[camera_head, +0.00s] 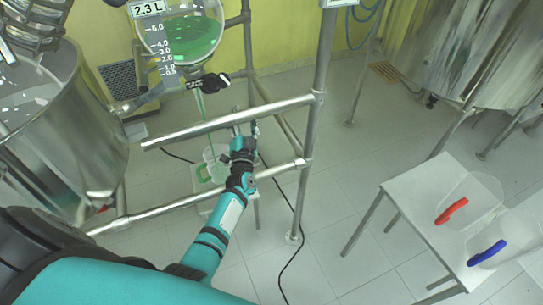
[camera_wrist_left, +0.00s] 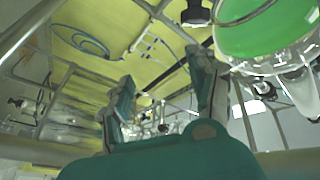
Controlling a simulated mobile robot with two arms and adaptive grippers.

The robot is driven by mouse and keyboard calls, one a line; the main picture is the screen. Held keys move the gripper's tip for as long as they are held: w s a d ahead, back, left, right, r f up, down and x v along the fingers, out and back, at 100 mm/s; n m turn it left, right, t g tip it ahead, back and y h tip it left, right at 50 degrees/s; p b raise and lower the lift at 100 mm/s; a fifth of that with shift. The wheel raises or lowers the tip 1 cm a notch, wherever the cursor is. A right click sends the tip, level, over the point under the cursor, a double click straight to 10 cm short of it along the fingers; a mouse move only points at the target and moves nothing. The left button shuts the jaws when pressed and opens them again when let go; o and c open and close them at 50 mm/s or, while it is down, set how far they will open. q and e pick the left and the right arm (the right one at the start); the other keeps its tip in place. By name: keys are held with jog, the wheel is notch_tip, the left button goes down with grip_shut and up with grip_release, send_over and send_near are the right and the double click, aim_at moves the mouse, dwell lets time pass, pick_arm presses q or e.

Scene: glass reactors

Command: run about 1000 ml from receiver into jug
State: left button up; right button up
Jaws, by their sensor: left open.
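The round glass receiver (camera_head: 187,40) holds green liquid and carries a scale strip, with a "2.3 L" sign above it. A black valve handle (camera_head: 208,83) sits at its outlet. A thin green line (camera_head: 201,108) runs down from the outlet toward a clear jug (camera_head: 212,168) on a low stand. The jug shows green low down; I cannot tell how full it is. My left gripper (camera_head: 244,128) is open and empty, to the right of the green line and below the valve. In the left wrist view, its spread fingers (camera_wrist_left: 160,72) are apart from the receiver (camera_wrist_left: 262,28) at the upper right. My right gripper is out of view.
Metal frame rails (camera_head: 235,120) and an upright post (camera_head: 312,120) surround my left arm. A steel vessel (camera_head: 60,130) stands at left. A white table (camera_head: 415,205) at right holds a red-handled jug (camera_head: 478,190) and a blue-handled jug (camera_head: 508,236). A cable (camera_head: 297,215) crosses the floor.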

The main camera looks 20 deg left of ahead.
pick_arm(q)
jog(key=s+d+f+m+g+h, duration=0.3)
jog(key=s+d+h, duration=0.3)
jog(key=d+h, duration=0.3)
jog(key=shift+d+f, duration=0.65)
jog(key=shift+d, duration=0.6)
dwell(5.8)
